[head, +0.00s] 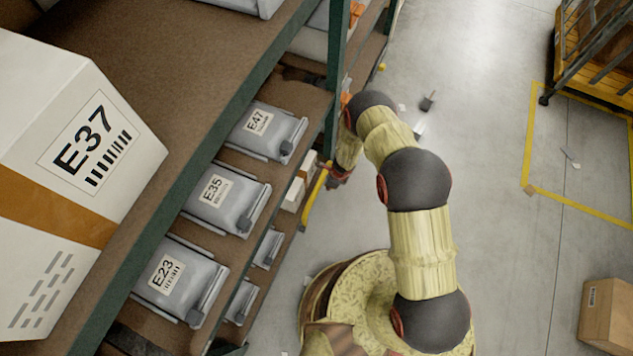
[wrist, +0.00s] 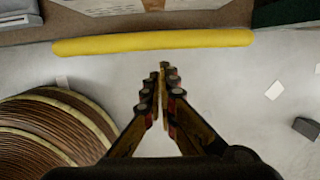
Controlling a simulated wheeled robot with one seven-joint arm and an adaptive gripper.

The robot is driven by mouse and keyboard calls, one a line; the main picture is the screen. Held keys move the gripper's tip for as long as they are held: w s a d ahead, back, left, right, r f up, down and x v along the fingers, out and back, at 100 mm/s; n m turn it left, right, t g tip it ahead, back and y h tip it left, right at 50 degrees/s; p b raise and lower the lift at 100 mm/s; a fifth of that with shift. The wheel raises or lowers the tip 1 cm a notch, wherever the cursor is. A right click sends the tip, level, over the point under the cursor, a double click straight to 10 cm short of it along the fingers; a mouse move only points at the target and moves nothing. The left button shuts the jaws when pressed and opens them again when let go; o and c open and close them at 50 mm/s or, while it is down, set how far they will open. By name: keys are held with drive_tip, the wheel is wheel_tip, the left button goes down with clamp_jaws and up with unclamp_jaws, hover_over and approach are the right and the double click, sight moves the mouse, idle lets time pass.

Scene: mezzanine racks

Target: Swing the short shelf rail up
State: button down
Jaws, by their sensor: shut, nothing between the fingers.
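The short shelf rail is a yellow bar (head: 316,197) at the front edge of a lower shelf, beside the green upright, in the head view. In the wrist view the yellow rail (wrist: 155,43) runs across the top of the picture, nearly level. My gripper (wrist: 163,68) is shut and empty, its fingertips just below the rail's middle in that view. A small gap shows between the tips and the rail in the picture; contact cannot be told. In the head view my gripper (head: 336,178) is small and partly hidden by my arm, close to the rail.
Grey bins marked E47 (head: 259,131), E35 (head: 227,198) and E23 (head: 181,281) sit on a shelf. The green upright (head: 337,65) is near my arm. A carton (head: 607,315) stands on the floor at right; small litter lies about.

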drive_tip(key=shift+w+a+r+p, duration=0.25)
drive_tip(key=shift+a+r+p, duration=0.35)
drive_tip(key=shift+a+r, duration=0.35)
drive_tip(key=shift+w+a+r+p, duration=0.25)
drive_tip(key=shift+a+r+p, duration=0.35)
drive_tip(key=shift+a+r, duration=0.35)
drive_tip(key=shift+w+a+r+p, duration=0.25)
drive_tip(key=shift+a+r+p, duration=0.35)
drive_tip(key=shift+a+r, duration=0.35)
drive_tip(key=shift+d, duration=0.15)
